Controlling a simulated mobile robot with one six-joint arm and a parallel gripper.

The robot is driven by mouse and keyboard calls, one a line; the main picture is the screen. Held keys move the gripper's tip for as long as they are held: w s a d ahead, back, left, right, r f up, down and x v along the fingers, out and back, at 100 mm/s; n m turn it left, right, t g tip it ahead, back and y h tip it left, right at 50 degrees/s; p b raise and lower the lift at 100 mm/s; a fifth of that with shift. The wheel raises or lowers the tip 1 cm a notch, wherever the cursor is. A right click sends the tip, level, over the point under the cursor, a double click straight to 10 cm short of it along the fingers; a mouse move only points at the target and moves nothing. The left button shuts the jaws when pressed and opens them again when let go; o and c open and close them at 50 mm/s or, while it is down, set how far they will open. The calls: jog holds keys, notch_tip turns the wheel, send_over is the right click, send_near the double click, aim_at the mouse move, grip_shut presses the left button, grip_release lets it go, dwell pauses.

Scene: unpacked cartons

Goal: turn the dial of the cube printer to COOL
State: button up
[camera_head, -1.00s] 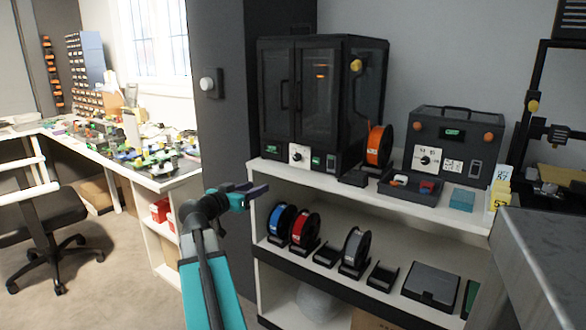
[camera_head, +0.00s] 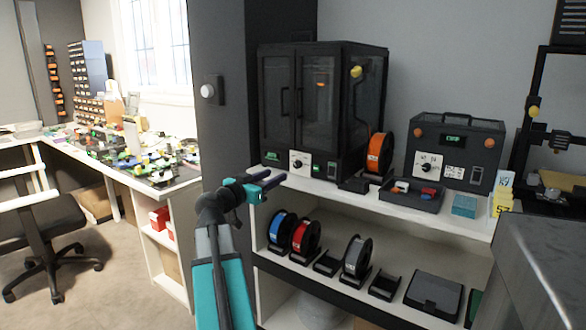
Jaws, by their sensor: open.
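The cube printer, which I take to be the black enclosed cabinet with two glass doors (camera_head: 288,92), stands on the white shelf top. Its dial (camera_head: 300,161) is a dark knob on a white plate, low on the front, left of a small green display. The markings around it are too small to read. My gripper (camera_head: 272,182) is open and empty, with dark fingers pointing right. In the picture it is just below and left of the dial, apart from it, near the shelf's front edge.
A black box with a similar white dial (camera_head: 427,168) stands to the right. An orange spool (camera_head: 379,153) and a small parts tray (camera_head: 411,196) sit between. A grey metal surface (camera_head: 545,262) blocks the lower right.

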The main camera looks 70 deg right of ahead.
aim_at(295, 164)
jog(key=x, duration=1.2)
jog(key=shift+d+b, duration=0.2)
jog(key=shift+b, duration=0.2)
jog(key=c, duration=0.9)
jog(key=shift+s+a, duration=0.15)
jog(key=shift+a, duration=0.15)
grip_shut()
jog(key=shift+d, duration=0.2)
jog(key=shift+n, duration=0.5)
jog(key=shift+d+r+n, duration=0.1)
jog(key=shift+n, duration=0.8)
jog(key=n+p, duration=0.1)
jog(key=n, duration=0.5)
jog(key=shift+w+p, duration=0.25)
jog(key=shift+p, duration=0.1)
jog(key=shift+n, duration=0.3)
